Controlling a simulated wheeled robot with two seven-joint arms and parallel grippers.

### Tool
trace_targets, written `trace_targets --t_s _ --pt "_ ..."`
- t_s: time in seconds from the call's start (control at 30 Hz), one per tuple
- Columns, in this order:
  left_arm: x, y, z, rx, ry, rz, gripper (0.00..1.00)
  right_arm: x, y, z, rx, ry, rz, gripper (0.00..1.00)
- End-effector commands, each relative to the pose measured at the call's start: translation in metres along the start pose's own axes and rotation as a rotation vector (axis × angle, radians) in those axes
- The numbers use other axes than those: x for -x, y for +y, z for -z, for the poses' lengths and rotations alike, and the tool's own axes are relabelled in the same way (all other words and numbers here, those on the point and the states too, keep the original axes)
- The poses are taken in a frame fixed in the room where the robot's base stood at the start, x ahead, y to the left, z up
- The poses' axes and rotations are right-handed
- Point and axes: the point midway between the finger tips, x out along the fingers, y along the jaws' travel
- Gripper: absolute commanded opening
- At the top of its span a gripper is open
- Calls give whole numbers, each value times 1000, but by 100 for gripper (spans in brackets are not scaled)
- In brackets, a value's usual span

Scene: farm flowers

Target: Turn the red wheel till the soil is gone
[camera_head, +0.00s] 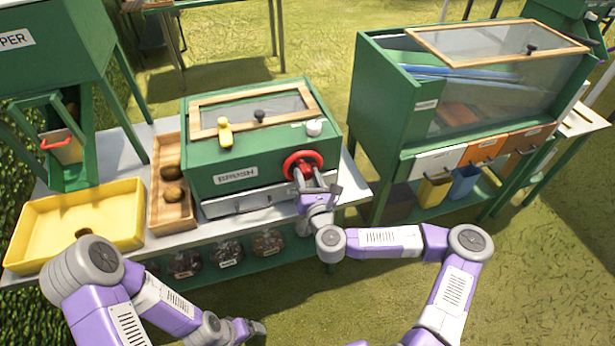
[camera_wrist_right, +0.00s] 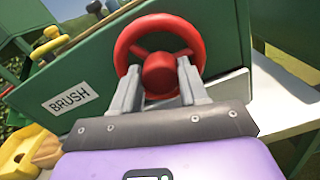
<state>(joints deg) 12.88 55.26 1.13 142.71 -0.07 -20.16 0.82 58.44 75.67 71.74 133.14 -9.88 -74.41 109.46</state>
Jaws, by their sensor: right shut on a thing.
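The red wheel (camera_head: 303,166) is on the front right of the green box labelled BRUSH (camera_head: 250,155). In the right wrist view the red wheel (camera_wrist_right: 160,57) shows a round hub and spokes. My right gripper (camera_head: 312,185) is at the wheel, its two grey fingers (camera_wrist_right: 160,88) on either side of the hub, shut on it. The box's lid has a wooden-framed window (camera_head: 270,110); I cannot make out any soil through it. My left gripper (camera_head: 252,330) is low in the head view, away from the box; its jaws are too unclear to tell.
A wooden tray (camera_head: 157,222) with brown lumps and a yellow tray (camera_head: 125,190) stand left of the box. Several jars line the shelf below. A yellow handle (camera_head: 225,132) and white knob (camera_head: 314,128) sit on the box. A larger green cabinet (camera_head: 385,100) stands right.

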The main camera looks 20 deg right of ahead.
Motion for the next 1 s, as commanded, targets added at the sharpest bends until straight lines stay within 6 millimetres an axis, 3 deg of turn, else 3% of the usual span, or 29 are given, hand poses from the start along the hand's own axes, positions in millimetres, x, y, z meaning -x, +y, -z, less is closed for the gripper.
trace_targets --t_s 0.27,0.3,0.47,0.77,1.0 --pt "0 0 0 0 0 0 84 0 0 0 0 1 1 13" --pt "0 0 0 0 0 0 84 0 0 0 0 1 1 47" --pt "0 0 0 0 0 0 84 0 0 0 1 1 1 69" --pt "0 0 0 0 0 0 84 2 0 0 1 1 0 69" --pt "7 2 0 0 0 0 84 32 0 0 -1 4 -1 69"
